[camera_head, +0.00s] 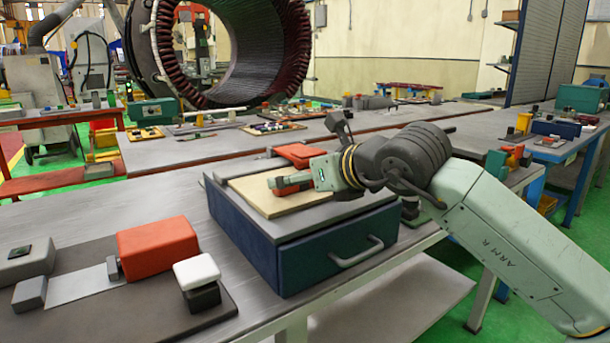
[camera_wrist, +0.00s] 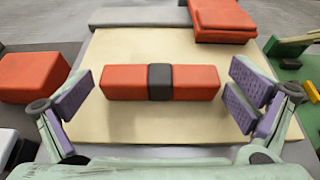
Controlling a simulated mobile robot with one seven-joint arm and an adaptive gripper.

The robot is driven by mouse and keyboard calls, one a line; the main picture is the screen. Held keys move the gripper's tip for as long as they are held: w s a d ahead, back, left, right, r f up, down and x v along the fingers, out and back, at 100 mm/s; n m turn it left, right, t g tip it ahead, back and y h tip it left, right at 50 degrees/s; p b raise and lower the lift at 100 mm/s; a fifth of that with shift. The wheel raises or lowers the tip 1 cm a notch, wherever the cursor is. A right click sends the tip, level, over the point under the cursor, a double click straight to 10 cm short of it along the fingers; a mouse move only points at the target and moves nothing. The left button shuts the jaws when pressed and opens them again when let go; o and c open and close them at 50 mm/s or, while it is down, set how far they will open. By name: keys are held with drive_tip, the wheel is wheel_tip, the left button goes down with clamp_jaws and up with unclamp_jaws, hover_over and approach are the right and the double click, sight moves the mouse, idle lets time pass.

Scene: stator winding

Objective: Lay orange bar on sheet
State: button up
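The orange bar (camera_wrist: 190,82) has a dark band around its middle. In the wrist view it lies crosswise over the pale tan sheet (camera_wrist: 150,42), and it appears to rest on it. The sheet (camera_head: 250,199) lies on top of a blue drawer box (camera_head: 330,248). My gripper (camera_wrist: 165,88) is open, with one purple-padded finger beyond each end of the bar and a visible gap on both sides. In the head view my gripper (camera_head: 292,181) is low over the sheet and hides most of the bar.
A folded orange-red item (camera_head: 300,153) lies at the sheet's far edge. An orange block (camera_head: 157,246), a white-topped black block (camera_head: 197,280) and grey blocks stand on a dark board to the left. The bench (camera_head: 150,172) behind the box has bare room.

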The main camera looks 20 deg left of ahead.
drive_tip(key=shift+r, duration=0.15)
drive_tip(key=b+v, duration=0.1)
drive_tip(key=v, duration=1.1)
drive_tip(key=shift+d, duration=0.15)
